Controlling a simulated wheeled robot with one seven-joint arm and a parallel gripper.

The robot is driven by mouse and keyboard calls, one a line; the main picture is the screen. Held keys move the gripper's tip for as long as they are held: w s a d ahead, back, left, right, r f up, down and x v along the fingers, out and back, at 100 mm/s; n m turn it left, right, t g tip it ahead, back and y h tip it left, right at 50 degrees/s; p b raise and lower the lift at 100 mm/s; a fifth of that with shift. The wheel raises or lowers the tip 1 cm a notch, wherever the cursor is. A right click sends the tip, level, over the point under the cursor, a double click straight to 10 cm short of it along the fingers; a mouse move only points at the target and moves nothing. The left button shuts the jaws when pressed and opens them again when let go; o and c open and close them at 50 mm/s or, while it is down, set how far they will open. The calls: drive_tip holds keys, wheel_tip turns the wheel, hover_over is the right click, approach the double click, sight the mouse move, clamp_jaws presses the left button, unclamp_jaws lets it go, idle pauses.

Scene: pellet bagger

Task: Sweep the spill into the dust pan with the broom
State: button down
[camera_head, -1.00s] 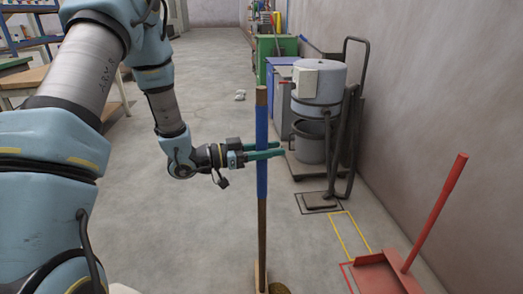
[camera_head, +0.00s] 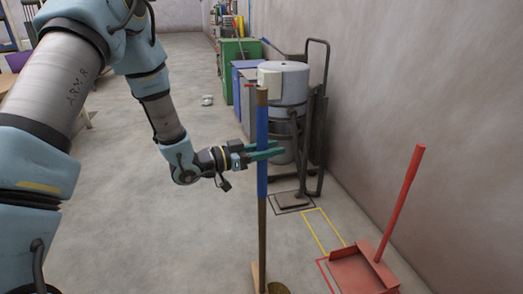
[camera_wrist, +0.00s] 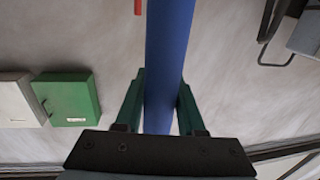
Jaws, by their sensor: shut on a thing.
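My gripper (camera_head: 272,151) is shut on the blue sleeve of the broom (camera_head: 262,180), whose long wooden handle stands nearly upright. In the wrist view the blue handle (camera_wrist: 168,60) runs between the two green fingers. The broom head is at the bottom edge of the head view, partly cut off. A brownish patch (camera_head: 279,288) shows right beside it; I cannot tell whether it is the spill or bristles. The red dust pan (camera_head: 362,270) lies on the floor to the right of the broom, apart from it, with its long red handle leaning up toward the wall.
Red and yellow floor markings (camera_head: 324,232) lie around and behind the pan. A grey drum machine (camera_head: 285,85) on a frame stands behind the broom along the right wall, with blue and green cabinets (camera_head: 238,60) beyond. Open concrete floor (camera_head: 150,230) lies left.

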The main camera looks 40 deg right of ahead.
drive_tip(key=shift+s+a+b+x, duration=0.3)
drive_tip(key=shift+s+b+x, duration=0.9)
drive_tip(key=shift+x, duration=5.35)
drive_tip(key=shift+s+a+b+x, duration=0.25)
drive_tip(key=shift+s+b+x, duration=0.95)
drive_tip(key=shift+x, duration=5.4)
drive_tip(key=w+a+r+p, duration=0.2)
drive_tip(key=a+r+p, duration=0.1)
drive_tip(key=a+r, duration=0.2)
drive_tip(key=shift+w+a+p, duration=0.15)
drive_tip(key=shift+a+p, duration=0.2)
drive_tip(key=shift+r, duration=0.1)
